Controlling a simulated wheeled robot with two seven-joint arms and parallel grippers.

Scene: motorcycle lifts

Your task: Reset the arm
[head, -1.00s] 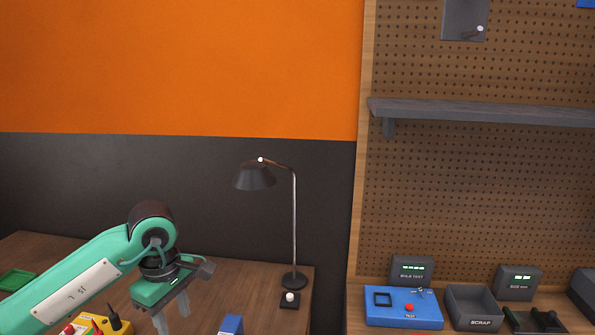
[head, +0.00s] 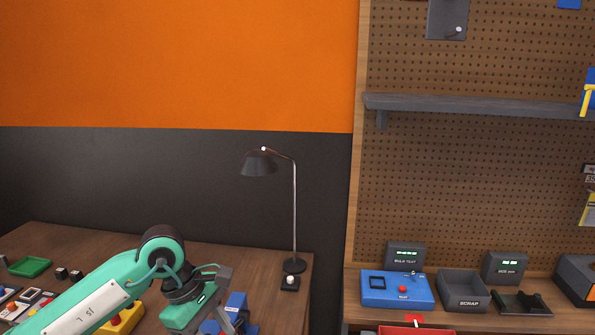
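My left arm (head: 85,307) comes in from the lower left, over the wooden bench. My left gripper (head: 207,322) is low in the head view, beside a blue object (head: 236,303) on the bench. Its fingertips are hidden or cut off by the bottom edge, so I cannot tell its opening or whether it touches the blue object. My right gripper is not in view.
A black desk lamp (head: 259,168) stands on the bench (head: 283,318). A yellow box (head: 122,321), a green tray (head: 30,266) and small parts lie left. A blue tester (head: 395,291) and scrap bin (head: 462,288) stand right, below a shelf (head: 480,106).

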